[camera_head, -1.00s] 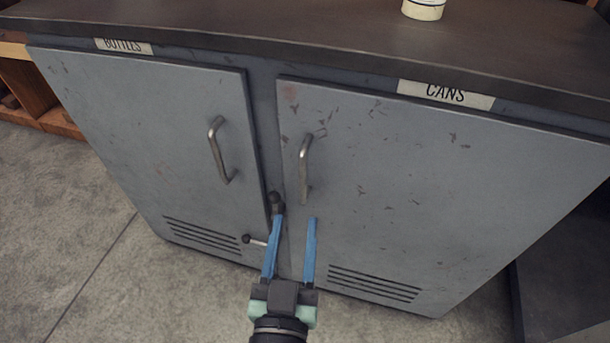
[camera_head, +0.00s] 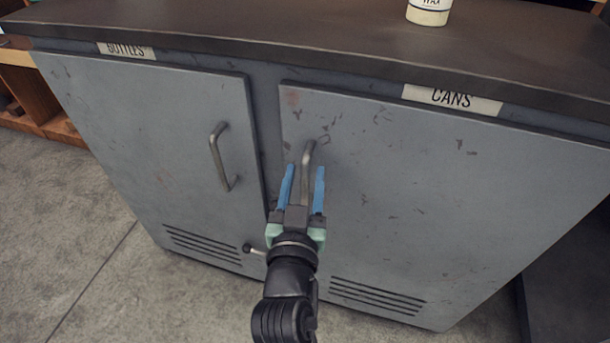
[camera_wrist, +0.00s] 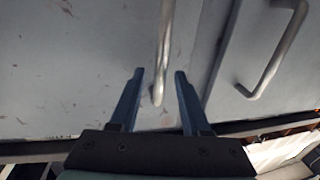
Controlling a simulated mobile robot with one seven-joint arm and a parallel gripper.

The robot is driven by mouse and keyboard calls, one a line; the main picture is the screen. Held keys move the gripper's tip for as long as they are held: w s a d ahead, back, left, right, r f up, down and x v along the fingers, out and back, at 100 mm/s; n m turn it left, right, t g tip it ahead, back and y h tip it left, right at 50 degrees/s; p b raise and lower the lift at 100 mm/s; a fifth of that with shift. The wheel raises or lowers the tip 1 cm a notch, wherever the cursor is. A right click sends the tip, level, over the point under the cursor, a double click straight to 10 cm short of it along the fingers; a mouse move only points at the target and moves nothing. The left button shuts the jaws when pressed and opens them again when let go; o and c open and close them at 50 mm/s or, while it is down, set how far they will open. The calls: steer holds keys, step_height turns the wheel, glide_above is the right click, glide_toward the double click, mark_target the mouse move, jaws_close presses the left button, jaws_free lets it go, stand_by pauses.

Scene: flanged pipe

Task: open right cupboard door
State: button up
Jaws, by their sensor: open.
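The right cupboard door (camera_head: 400,210) is grey, scuffed and shut, under a "CANS" label (camera_head: 452,99). Its metal bar handle (camera_head: 308,158) is upright near the door's left edge. My gripper (camera_head: 304,172) is open in front of this handle, with one blue finger on each side of it in the head view. In the wrist view the handle (camera_wrist: 163,50) runs down to between the open fingertips (camera_wrist: 160,72). I cannot tell whether a finger touches it. The gripper hides the handle's lower end in the head view.
The left door (camera_head: 150,140), labelled "BOTTLES", is shut and has its own handle (camera_head: 217,157); that handle also shows in the wrist view (camera_wrist: 275,50). A small knob (camera_head: 250,249) sits low by the left door. A white container (camera_head: 428,12) stands on the dark top.

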steer(key=shift+w, duration=0.45)
jaws_close()
stand_by(1.2)
